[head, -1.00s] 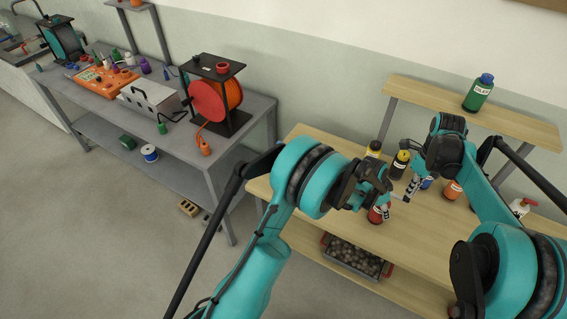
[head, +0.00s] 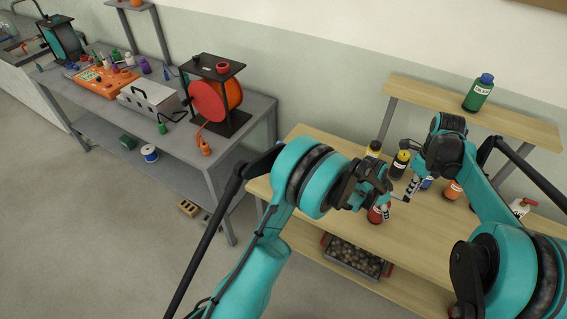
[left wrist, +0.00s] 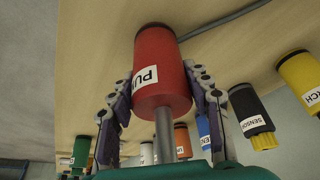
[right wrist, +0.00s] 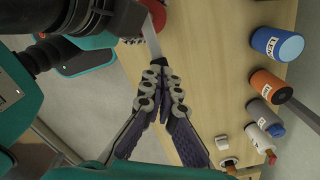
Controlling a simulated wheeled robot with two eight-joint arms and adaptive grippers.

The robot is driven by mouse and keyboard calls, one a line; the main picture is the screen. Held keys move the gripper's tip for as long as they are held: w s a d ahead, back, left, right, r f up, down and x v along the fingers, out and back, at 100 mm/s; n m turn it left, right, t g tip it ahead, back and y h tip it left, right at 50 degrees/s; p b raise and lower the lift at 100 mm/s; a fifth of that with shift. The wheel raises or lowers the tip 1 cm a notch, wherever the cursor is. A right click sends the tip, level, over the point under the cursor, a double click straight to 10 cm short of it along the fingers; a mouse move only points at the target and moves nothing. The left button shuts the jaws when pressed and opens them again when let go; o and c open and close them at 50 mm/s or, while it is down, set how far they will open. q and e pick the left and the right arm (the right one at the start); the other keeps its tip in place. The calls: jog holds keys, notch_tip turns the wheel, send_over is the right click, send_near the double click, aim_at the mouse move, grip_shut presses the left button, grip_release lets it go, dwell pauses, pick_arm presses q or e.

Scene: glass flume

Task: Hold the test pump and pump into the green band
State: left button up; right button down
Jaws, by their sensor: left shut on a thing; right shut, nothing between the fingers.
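The test pump is a red cylinder with a white label reading "PU"; it stands between the fingers of my left gripper (left wrist: 160,78) in the left wrist view (left wrist: 163,55). A grey metal rod comes out of its near end. In the head view the pump (head: 378,214) shows partly behind my left gripper (head: 378,192), over the wooden bench. My right gripper (right wrist: 163,70) is shut and empty, its tips close to the pump's grey rod or handle (right wrist: 151,38); I cannot tell whether they touch. No green band or gauge face is visible.
On the wooden bench (head: 325,150) stand a black bottle with a yellow cap (head: 399,165), an orange bottle (head: 452,190) and a blue one (right wrist: 277,44), close to the right arm. A green bottle (head: 479,95) stands on the raised shelf. A crate (head: 357,258) sits below.

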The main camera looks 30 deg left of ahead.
aim_at(407, 198)
jog(key=shift+f, duration=0.1)
dwell(1.2)
dwell(1.7)
jog(key=shift+f, duration=1.6)
jog(key=shift+r, duration=1.75)
jog(key=shift+f, duration=0.1)
dwell(0.7)
dwell(0.9)
